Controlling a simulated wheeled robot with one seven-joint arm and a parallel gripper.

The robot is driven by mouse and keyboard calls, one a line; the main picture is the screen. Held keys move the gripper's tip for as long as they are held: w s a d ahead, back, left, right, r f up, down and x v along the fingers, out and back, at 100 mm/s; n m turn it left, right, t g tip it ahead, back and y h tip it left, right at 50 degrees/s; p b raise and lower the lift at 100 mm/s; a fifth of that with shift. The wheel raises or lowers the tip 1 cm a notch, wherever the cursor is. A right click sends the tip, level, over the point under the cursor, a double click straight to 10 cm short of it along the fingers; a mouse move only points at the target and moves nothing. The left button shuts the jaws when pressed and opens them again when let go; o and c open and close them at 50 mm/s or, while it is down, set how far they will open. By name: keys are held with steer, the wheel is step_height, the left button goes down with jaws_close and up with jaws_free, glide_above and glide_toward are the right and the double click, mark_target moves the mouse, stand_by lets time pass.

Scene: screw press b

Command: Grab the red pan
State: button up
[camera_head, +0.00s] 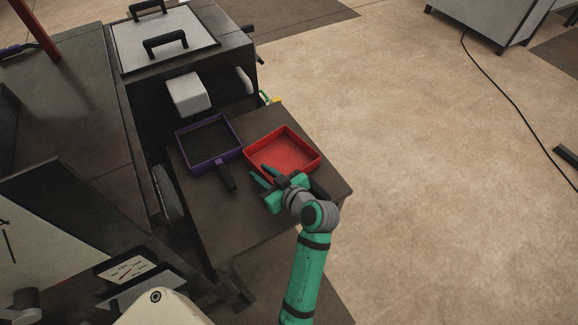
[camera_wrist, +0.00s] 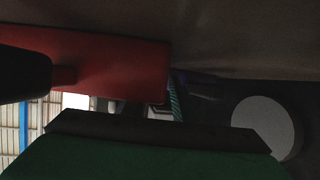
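The red pan (camera_head: 296,150) is a shallow square tray on the dark table, right of the purple pan. Its dark handle (camera_head: 318,188) points toward the front right and is partly hidden by my wrist. My gripper (camera_head: 259,173) is at the red pan's front left edge, with its teal fingers apart and pointing left. Nothing shows between the fingers. In the wrist view the red pan's side (camera_wrist: 120,62) fills the upper left, with its dark handle (camera_wrist: 22,75) at the left edge. I cannot tell whether the gripper touches the pan.
A purple pan (camera_head: 184,151) with dark contents lies left of the red pan; its black handle (camera_head: 226,176) points toward my fingers. A dark machine (camera_head: 235,75) with a pale block (camera_head: 186,94) stands behind. The table's bare front (camera_head: 225,228) is clear.

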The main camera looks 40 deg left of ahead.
steer(key=shift+x, duration=0.85)
jaws_close()
steer(key=shift+r, duration=0.1)
